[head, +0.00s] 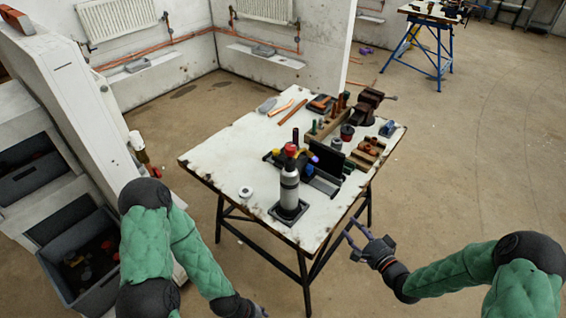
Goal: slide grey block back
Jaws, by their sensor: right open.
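I cannot tell for certain which item is the grey block. A small flat grey piece (267,104) lies near the back left of the worktable (215,158), beside copper pipes. Other grey block-like pieces sit on the left wall ledge (137,65) and the right wall ledge (263,50). My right gripper (350,244) is open and empty, just off the table's right front edge and apart from all of these. My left gripper (262,312) is at the bottom edge, mostly cut off, so its jaws cannot be made out.
A grey gas cylinder (289,188) stands upright near the table's front. A dark tool tray (322,180), a fitting rack (326,124) and a vise (364,108) crowd the right side. The table's left part is mostly clear. Dark bins (85,262) stand at far left.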

